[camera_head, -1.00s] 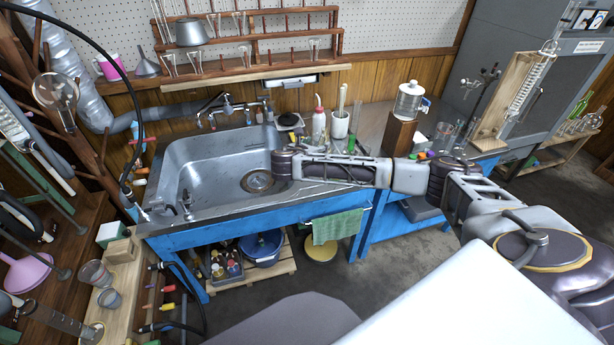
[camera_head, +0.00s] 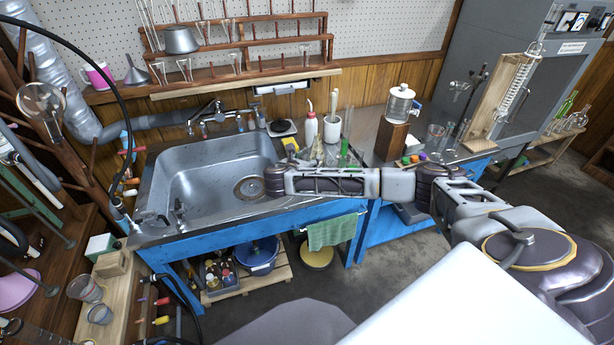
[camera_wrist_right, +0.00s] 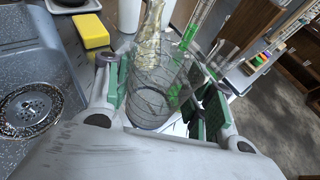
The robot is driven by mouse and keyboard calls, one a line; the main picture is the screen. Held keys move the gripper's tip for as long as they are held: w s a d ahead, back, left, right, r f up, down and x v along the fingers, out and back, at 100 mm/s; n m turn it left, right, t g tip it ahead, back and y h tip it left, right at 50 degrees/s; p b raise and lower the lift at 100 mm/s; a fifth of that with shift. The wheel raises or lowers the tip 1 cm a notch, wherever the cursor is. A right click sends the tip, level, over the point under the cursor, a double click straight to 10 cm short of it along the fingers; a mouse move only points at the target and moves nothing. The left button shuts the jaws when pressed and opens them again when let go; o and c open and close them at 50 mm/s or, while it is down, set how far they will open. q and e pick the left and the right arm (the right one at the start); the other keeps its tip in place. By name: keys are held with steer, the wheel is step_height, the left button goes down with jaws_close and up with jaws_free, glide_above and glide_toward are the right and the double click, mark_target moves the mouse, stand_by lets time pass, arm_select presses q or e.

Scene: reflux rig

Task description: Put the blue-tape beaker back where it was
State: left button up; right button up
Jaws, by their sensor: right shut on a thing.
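My right gripper (camera_wrist_right: 160,98) is shut on a clear glass beaker (camera_wrist_right: 150,108), its green pads on either side of the glass. A glass flask with yellowish contents (camera_wrist_right: 148,40) stands just behind the beaker in the wrist view. My left gripper is not in view.
The sink (camera_head: 200,170) lies left of my right wrist. A yellow sponge (camera_wrist_right: 92,30), a white bottle (camera_head: 310,130) and a green-filled cylinder (camera_wrist_right: 192,35) are close by. Other glassware (camera_head: 435,133) stands on the right counter. Two beakers (camera_head: 86,290) stand at lower left.

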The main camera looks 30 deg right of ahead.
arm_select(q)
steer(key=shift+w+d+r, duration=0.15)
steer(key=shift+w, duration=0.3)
arm_select(e)
steer(key=shift+f, duration=1)
steer(key=shift+f, duration=0.1)
steer(key=shift+f, duration=0.25)
steer(key=shift+f+b, duration=0.3)
steer(key=shift+f, duration=1.25)
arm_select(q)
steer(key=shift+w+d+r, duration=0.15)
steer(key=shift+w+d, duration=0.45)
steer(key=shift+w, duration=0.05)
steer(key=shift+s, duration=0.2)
